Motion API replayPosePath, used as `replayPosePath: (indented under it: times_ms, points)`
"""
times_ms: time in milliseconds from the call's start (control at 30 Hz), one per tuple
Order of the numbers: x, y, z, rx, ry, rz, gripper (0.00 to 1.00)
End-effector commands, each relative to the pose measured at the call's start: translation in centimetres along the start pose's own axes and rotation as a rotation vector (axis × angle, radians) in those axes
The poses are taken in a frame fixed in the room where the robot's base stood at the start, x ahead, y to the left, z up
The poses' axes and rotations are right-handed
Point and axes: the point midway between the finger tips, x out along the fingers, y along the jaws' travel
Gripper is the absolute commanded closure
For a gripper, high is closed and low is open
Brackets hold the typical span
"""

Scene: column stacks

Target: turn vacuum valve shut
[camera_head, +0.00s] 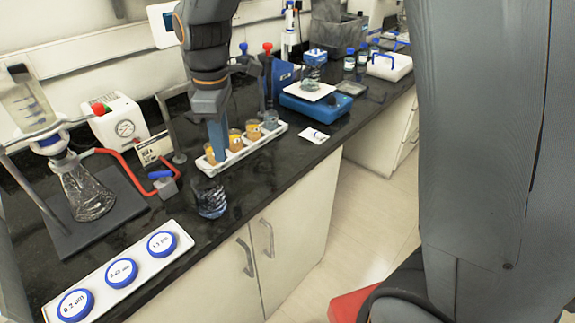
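The vacuum valve (166,187) is a small grey block with a blue lever (160,175). It sits in the red tubing (122,163) between the filter flask (85,192) and the white vacuum pump (118,122) with its round gauge. The lever lies roughly level in the picture; its exact angle to the tube is hard to tell. My gripper (217,148) points down, to the right of the valve and apart from it, by the left end of a white rack. Its fingers overlap from this side, so their opening does not show.
A white rack (236,158) holds amber-filled cups, with a clear glass beaker (211,200) in front, near the counter edge. A white tray (90,296) with three blue-rimmed discs lies front left. A blue balance (316,105) stands further right. Dark counter shows between valve and rack.

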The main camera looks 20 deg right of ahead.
Motion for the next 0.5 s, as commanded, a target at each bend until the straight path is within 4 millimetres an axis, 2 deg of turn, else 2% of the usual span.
replayPosePath:
  times_ms: [33,500]
  points:
    - [0.1,0.0,1.0,0.047,0.001,0.002,0.72]
    - [1.6,-1.6,9.2,0.51,0.017,0.027,0.72]
